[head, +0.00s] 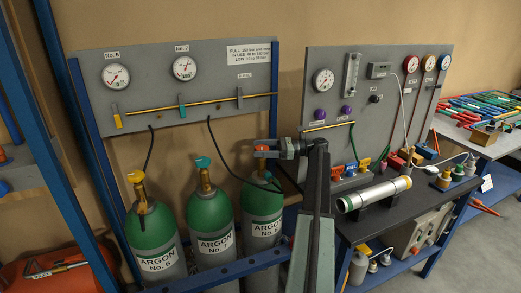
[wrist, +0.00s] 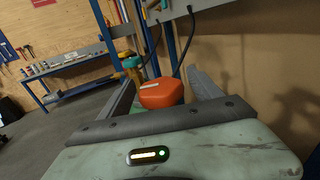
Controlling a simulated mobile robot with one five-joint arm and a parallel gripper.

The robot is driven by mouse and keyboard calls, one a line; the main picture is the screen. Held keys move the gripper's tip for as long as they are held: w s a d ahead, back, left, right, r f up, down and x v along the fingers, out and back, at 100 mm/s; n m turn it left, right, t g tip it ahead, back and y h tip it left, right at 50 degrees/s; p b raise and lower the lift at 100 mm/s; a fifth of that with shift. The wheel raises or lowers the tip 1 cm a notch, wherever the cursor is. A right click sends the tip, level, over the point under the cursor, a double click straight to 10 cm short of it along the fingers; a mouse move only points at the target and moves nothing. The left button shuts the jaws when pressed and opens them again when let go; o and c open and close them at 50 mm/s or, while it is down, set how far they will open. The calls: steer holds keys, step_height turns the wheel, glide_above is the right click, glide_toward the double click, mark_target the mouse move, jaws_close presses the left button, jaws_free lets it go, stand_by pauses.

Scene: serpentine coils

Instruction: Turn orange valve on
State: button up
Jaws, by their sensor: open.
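The orange valve knob (head: 262,148) tops the right-hand green argon cylinder (head: 261,208). In the wrist view the orange knob (wrist: 163,93), with a pale mark on top, sits between the two fingers. My gripper (head: 268,150) is at the knob's height, reaching in from the right. In the wrist view my gripper (wrist: 165,88) is open, one finger on each side of the knob. I cannot tell whether either finger touches it. The fingers partly hide the knob's sides.
Two more argon cylinders stand to the left, one with a teal knob (head: 202,162) and one with an amber knob (head: 135,177). A gauge panel (head: 180,85) stands behind, with black hoses hanging from it. A blue rail (head: 215,270) crosses the cylinders' front. A dark bench (head: 385,222) is at right.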

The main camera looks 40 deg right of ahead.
mark_target(261, 147)
step_height(261, 147, up, 4)
steer(key=p, duration=0.4)
steer(key=shift+r, duration=0.25)
steer(key=s+a, duration=1)
steer(key=s, duration=0.2)
steer(key=shift+s+r+p, duration=0.15)
steer(key=shift+r+p, duration=0.1)
steer(key=shift+p, duration=0.15)
